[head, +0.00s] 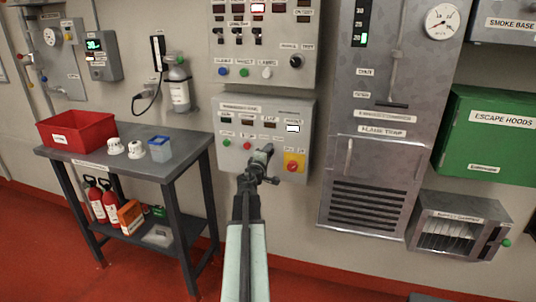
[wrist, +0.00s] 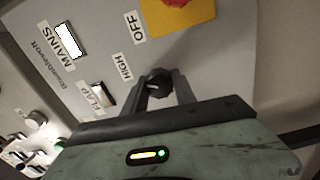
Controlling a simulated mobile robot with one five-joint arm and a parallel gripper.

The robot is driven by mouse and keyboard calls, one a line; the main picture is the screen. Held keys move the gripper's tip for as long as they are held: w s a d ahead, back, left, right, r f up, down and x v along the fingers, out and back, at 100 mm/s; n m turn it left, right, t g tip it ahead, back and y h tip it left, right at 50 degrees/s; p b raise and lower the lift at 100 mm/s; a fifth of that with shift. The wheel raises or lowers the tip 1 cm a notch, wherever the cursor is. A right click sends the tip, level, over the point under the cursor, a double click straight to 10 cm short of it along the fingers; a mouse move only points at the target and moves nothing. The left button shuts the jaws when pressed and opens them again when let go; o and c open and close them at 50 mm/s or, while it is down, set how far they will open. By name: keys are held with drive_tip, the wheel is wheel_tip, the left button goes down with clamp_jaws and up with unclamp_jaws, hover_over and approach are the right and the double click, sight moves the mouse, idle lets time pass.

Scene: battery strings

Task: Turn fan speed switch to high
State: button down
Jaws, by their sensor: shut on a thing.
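The fan speed switch is a dark knob (wrist: 157,82) on a grey panel in the wrist view. A HIGH label (wrist: 122,67) is beside it and an OFF label (wrist: 138,27) is above it. My gripper (wrist: 160,92) has a finger on each side of the knob and is shut on it. I cannot tell the knob's exact setting. In the head view my gripper (head: 264,164) is at the lower control panel (head: 232,106) and hides the knob.
A red button on a yellow plate (wrist: 188,22) is close to my gripper. A white-lit MAINS display (wrist: 70,40) and several small lamps share the panel. A table (head: 128,171) with a red bin (head: 77,131) stands left. A grey flame-trap cabinet (head: 362,212) stands right.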

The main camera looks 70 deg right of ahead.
drive_tip(key=c, duration=1)
unclamp_jaws()
drive_tip(key=shift+d, duration=0.1)
drive_tip(key=a, duration=0.8)
drive_tip(key=shift+s, duration=0.25)
